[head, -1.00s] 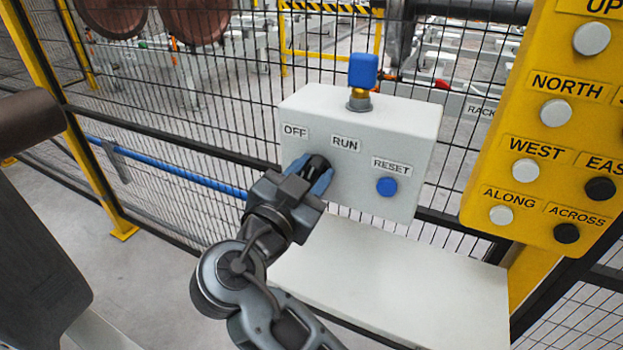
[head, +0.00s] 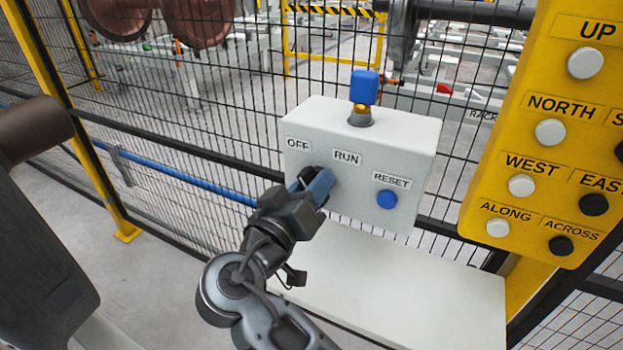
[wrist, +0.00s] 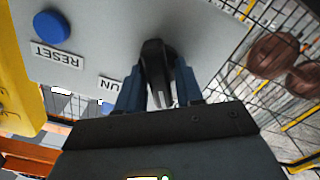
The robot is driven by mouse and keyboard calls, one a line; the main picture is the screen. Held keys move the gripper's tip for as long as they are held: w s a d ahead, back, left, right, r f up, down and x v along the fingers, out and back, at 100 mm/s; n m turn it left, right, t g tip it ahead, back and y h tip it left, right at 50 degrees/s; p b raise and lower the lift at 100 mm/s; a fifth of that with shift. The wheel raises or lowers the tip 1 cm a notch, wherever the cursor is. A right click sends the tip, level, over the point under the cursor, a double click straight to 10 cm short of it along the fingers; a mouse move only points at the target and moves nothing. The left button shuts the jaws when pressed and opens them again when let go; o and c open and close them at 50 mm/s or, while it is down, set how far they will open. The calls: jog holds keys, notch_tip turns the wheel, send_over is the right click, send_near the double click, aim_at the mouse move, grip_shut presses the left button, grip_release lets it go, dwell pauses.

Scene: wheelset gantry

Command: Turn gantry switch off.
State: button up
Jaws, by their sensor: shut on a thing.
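The white control box (head: 415,150) is on the mesh fence, with OFF (head: 298,145) and RUN (head: 347,157) labels above the switch. My gripper (head: 313,182) is at the box front below these labels, its blue fingers around the black switch knob. In the head view the gripper mostly hides the knob. In the wrist view the black knob (wrist: 155,62) stands between the two blue fingers (wrist: 159,92), and the gripper is shut on it. I cannot tell clearly which label the knob points to.
A blue RESET button (head: 387,199) is right of my gripper, and a blue-capped lamp-like fitting (head: 364,88) tops the box. A white shelf (head: 420,290) lies below. A yellow button panel (head: 540,130) stands close at right. Mesh fence (head: 200,160) closes off the back.

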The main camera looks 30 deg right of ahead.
jog(key=shift+n+p, duration=0.55)
jog(key=shift+n, duration=0.55)
jog(key=shift+f, duration=0.1)
jog(key=o, duration=0.8)
jog(key=shift+c, duration=0.2)
jog(key=b+v, duration=0.1)
jog(key=v, duration=0.7)
